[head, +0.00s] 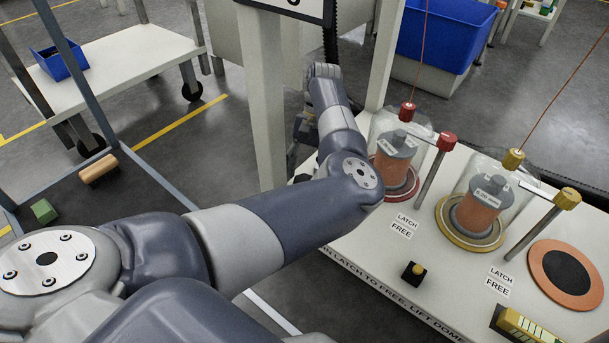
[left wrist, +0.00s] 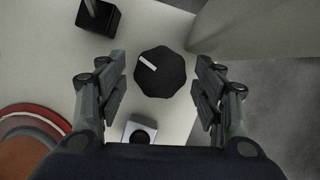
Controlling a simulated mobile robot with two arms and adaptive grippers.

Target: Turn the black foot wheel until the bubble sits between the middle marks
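The black foot wheel (left wrist: 160,72) shows in the left wrist view as a faceted knob with a white mark pointing to its upper left. My left gripper (left wrist: 160,77) is open, with one finger on each side of the wheel and a visible gap to both. In the head view my left arm reaches over the bench and hides the wheel; only dark parts of the gripper show behind the forearm. A yellow bar (head: 524,325) is cut off at the bottom right edge of the head view; I cannot make out a bubble. My right gripper is not in view.
A red-topped dome (head: 397,150) and a yellow-topped dome (head: 483,200) stand on the pale bench (head: 375,262), with latch posts beside them. An orange disc (head: 565,272) and a small black-and-yellow button (head: 413,272) lie nearby.

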